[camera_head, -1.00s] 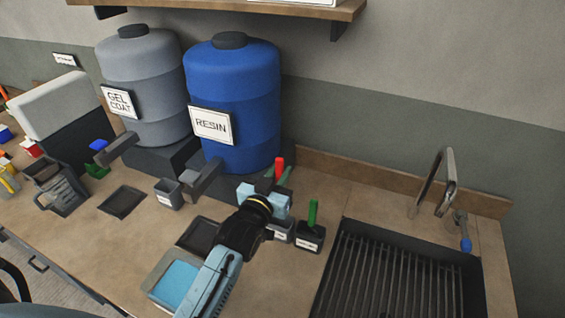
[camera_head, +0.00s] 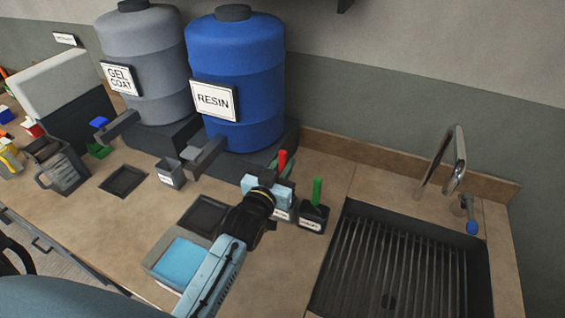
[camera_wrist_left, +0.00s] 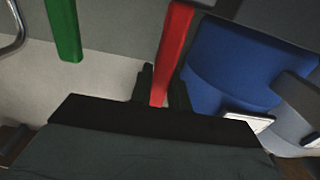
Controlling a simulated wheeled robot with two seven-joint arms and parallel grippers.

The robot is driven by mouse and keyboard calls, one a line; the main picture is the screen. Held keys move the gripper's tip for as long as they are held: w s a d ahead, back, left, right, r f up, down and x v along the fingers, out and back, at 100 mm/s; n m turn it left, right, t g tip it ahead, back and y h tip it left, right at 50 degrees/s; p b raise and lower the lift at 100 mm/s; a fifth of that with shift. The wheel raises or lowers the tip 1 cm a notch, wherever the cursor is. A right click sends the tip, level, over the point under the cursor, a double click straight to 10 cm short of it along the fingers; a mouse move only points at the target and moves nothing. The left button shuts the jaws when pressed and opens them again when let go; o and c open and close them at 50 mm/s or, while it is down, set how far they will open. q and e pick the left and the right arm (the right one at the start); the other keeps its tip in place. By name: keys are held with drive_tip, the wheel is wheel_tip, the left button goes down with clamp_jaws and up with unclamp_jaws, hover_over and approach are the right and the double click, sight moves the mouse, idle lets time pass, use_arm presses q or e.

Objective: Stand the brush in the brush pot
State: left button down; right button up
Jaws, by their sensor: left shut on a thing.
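The brush with a red handle (camera_head: 282,160) stands roughly upright in my left gripper (camera_head: 279,181). In the left wrist view the red handle (camera_wrist_left: 170,55) sits between two dark fingers, which are shut on it. The brush's lower end is hidden. A dark pot with a white label (camera_head: 283,215) is just below and behind the gripper, mostly covered by it. To its right a second dark labelled pot (camera_head: 312,218) holds a green handle (camera_head: 317,190), also in the left wrist view (camera_wrist_left: 63,30). The labels are too small to read. My right gripper is not in view.
The blue resin drum (camera_head: 238,75) and grey gel coat drum (camera_head: 143,60) stand behind, their taps jutting forward. The sink (camera_head: 470,262) with its tap (camera_head: 453,165) lies right.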

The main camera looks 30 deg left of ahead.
use_arm(q)
drive_tip(key=shift+f+b, duration=1.35)
drive_tip(key=shift+f, duration=0.9)
drive_tip(key=c, duration=1.3)
unclamp_jaws()
drive_tip(key=shift+o, duration=0.2)
drive_tip(key=s, duration=1.3)
drive_tip(key=shift+s+d+b, duration=0.15)
drive_tip(key=shift+d+b, duration=0.2)
drive_tip(key=shift+d, duration=0.05)
drive_tip(key=shift+s, duration=0.1)
